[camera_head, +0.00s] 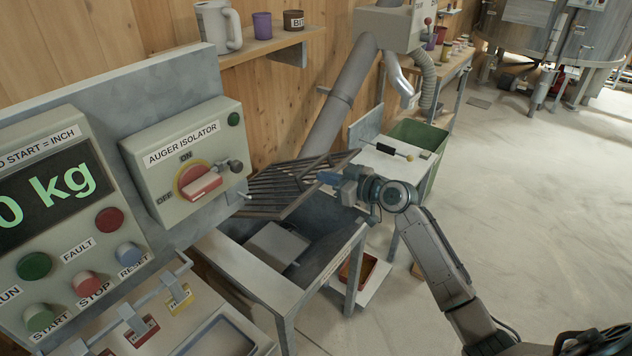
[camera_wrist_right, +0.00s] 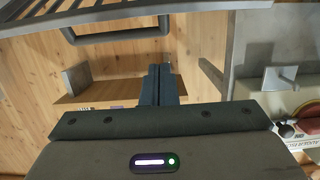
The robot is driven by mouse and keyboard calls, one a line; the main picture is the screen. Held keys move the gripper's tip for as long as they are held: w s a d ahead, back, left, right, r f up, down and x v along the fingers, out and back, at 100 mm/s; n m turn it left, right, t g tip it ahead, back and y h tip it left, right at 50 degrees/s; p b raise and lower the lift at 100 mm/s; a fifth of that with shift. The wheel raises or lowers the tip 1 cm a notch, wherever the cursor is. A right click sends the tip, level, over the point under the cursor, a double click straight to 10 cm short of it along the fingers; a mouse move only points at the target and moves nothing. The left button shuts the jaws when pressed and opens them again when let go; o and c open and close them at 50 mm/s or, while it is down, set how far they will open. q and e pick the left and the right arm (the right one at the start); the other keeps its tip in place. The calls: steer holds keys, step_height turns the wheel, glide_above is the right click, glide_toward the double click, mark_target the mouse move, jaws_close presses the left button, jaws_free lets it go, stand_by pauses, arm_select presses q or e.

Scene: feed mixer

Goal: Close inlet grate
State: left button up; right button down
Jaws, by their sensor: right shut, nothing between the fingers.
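The inlet grate (camera_head: 285,190), a dark barred panel, stands tilted up over the open grey inlet hopper (camera_head: 330,222). Inside the hopper I see a pale box-like part. My right gripper (camera_head: 328,178) is at the grate's right end in the head view, its fingers shut and empty. In the right wrist view the closed fingers (camera_wrist_right: 158,85) point up the picture, just below a dark bar handle (camera_wrist_right: 115,30) under the grate's slats (camera_wrist_right: 40,12). I cannot tell whether the fingers touch the grate. My left gripper is not in view.
The auger isolator box (camera_head: 190,160) with its red switch stands left of the grate. A control panel (camera_head: 60,230) with buttons is at the far left. A white-topped table (camera_head: 385,165) and green bin (camera_head: 425,140) stand behind. The concrete floor at right is clear.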

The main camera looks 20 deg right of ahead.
mark_target(311, 189)
steer(key=p+x, duration=0.1)
steer(key=x, duration=0.1)
steer(key=p+x, duration=0.1)
steer(key=x, duration=0.2)
steer(key=shift+w+a+r, duration=0.15)
steer(key=shift+w+a, duration=0.05)
steer(key=shift+w, duration=0.05)
steer(key=f, duration=0.1)
steer(key=s+f+p, duration=0.1)
steer(key=d+f, duration=0.1)
steer(key=f, duration=0.1)
steer(key=shift+s+p, duration=0.35)
steer(key=shift+s, duration=0.05)
steer(key=shift+f, duration=0.1)
